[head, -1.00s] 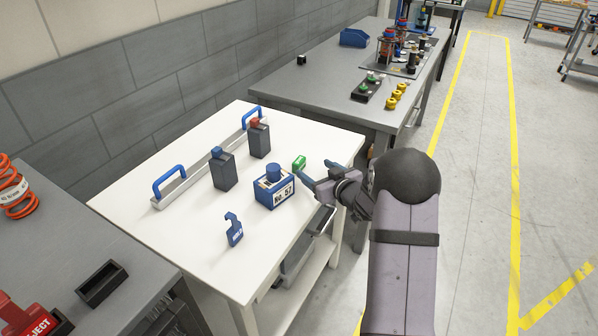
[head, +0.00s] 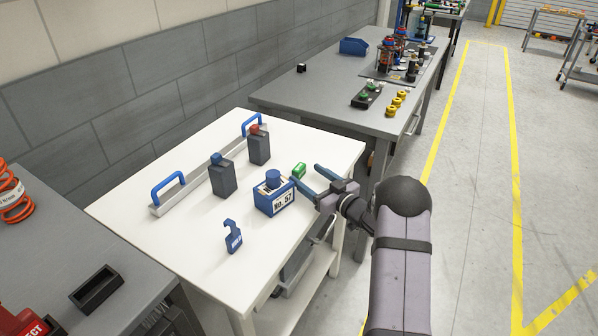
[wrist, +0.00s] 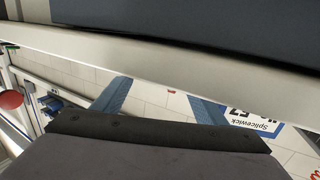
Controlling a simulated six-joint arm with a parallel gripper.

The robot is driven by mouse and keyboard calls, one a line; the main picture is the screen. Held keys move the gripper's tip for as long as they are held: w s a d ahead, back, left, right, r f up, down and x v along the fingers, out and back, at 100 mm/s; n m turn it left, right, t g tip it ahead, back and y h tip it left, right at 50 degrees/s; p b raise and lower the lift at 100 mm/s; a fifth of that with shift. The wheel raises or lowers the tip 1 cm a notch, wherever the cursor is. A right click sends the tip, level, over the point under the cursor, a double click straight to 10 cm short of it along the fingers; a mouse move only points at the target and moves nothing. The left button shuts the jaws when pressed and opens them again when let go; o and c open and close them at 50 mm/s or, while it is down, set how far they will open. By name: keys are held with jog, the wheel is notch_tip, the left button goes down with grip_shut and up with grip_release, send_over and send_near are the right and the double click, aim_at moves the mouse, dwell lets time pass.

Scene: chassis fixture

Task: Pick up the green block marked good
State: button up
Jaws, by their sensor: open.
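The small green block (head: 299,170) sits on the white table near its right edge, behind the blue box marked No. 57. I cannot read any marking on it at this size. My gripper (head: 304,174) is open with its two blue fingers apart, reaching in from the right edge of the table. The fingertips are close to the green block, and nothing is held. In the wrist view my two blue fingers (wrist: 158,104) show spread apart. The green block cannot be made out in that view.
The blue No. 57 box (head: 273,197) stands close to my near finger. Two dark blocks with blue and red tops (head: 222,179) stand behind it. A blue tag (head: 232,238) stands at the front. The white table (head: 180,240) is bare at front left.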

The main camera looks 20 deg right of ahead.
aim_at(301, 171)
jog(key=shift+p+x, duration=0.75)
jog(key=shift+x, duration=1.85)
jog(key=shift+s, duration=0.1)
jog(key=shift+c, duration=0.2)
jog(key=shift+r, duration=0.1)
jog(key=c, duration=1.1)
